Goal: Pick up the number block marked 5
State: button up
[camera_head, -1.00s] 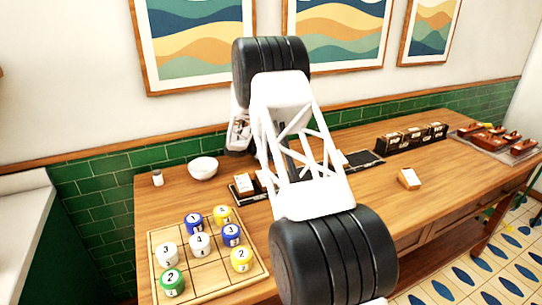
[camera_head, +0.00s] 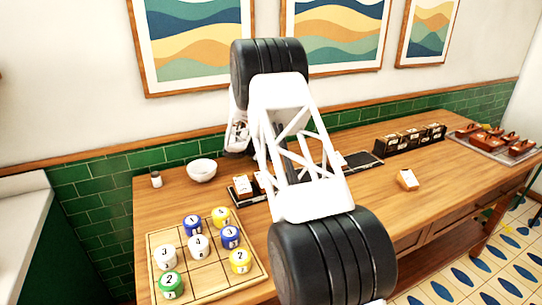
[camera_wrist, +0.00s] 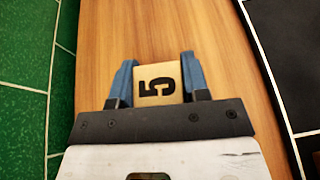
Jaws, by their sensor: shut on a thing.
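The number block marked 5 (camera_wrist: 158,84) is a pale wooden block with a black numeral, turned sideways in the wrist view. My gripper (camera_wrist: 157,70) has its two blue fingers against the block's left and right sides, shut on it. Wooden tabletop shows behind the block in the wrist view. In the head view my gripper is small and mostly hidden behind my arm beside the back wall, and I cannot make out the block there.
A wooden grid board (camera_head: 205,279) with several round numbered pieces stands front left. A white bowl (camera_head: 201,170) and small cup (camera_head: 156,180) are at the back left. A loose block (camera_head: 407,180) lies right of my arm. Green tiled wall (camera_wrist: 22,75) is close by.

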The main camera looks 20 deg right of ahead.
jog(key=shift+r, duration=5)
